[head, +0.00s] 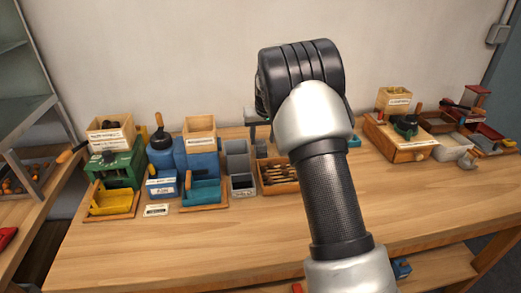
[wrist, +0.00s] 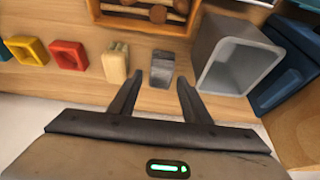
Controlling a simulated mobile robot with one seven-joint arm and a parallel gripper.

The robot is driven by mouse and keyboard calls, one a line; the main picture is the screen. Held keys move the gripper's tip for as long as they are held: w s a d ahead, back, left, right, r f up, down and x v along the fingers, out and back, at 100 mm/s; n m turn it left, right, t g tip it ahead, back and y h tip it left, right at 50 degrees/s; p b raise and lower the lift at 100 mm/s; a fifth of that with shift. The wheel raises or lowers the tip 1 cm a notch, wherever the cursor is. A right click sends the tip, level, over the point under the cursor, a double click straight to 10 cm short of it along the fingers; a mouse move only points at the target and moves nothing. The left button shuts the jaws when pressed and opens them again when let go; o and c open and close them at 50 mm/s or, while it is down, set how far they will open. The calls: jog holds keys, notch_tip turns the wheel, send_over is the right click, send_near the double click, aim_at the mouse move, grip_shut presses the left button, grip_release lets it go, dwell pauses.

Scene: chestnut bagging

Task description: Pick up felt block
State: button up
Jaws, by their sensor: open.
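A small grey block (wrist: 162,68), which looks like the felt block, lies on the wooden table in the wrist view. My gripper (wrist: 151,80) is open, with its two dark fingers apart. In the picture the grey block lies between the fingertips, nearer the right one, and nothing is held. I cannot tell the height of the fingers over it.
A beige block (wrist: 115,62) lies close left of the left fingertip. A grey open bin (wrist: 236,62) stands to the right. A wooden tray (wrist: 140,22) lies beyond the blocks. Red (wrist: 68,55) and yellow (wrist: 27,50) small trays are further left.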

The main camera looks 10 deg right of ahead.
aim_at(261, 143)
jog(key=shift+w+x, duration=0.15)
jog(key=shift+x, duration=1.2)
jog(key=shift+w+x, duration=0.2)
jog(key=shift+x, duration=1.15)
jog(key=shift+a+r, duration=0.15)
jog(key=shift+r, duration=0.05)
jog(key=c, duration=0.9)
